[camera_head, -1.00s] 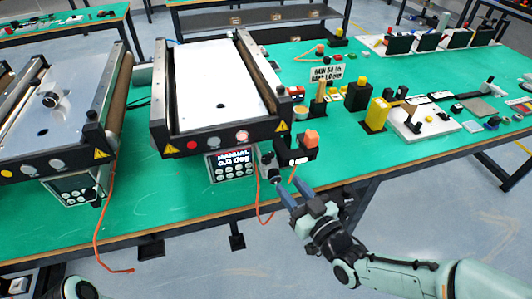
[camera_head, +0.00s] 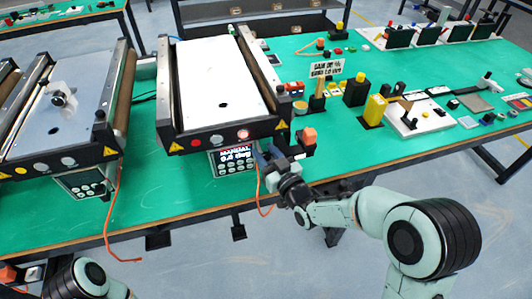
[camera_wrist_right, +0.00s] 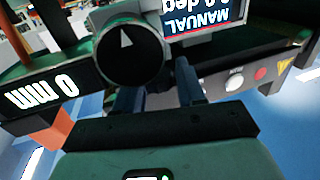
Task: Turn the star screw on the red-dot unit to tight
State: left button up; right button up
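The red-dot unit (camera_head: 165,110) is the conveyor at the centre, with a red dot (camera_head: 192,146) on its front panel. Its display box (camera_head: 233,160) hangs at the front and reads MANUAL. A round black knob with a white triangle (camera_wrist_right: 128,50) shows close up in the right wrist view; I cannot tell if it is the star screw. My right gripper (camera_head: 268,156) is beside the display box. In the wrist view its two fingers (camera_wrist_right: 158,84) are apart and empty, with the knob beyond them, toward the left finger.
A black readout showing mm (camera_wrist_right: 42,92) with an orange block (camera_head: 309,136) is close to the right gripper. An orange cable (camera_head: 259,195) hangs below it. Another conveyor (camera_head: 50,130) stands at left. Yellow and black blocks (camera_head: 374,108) stand at right.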

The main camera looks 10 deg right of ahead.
jog(key=c, duration=0.7)
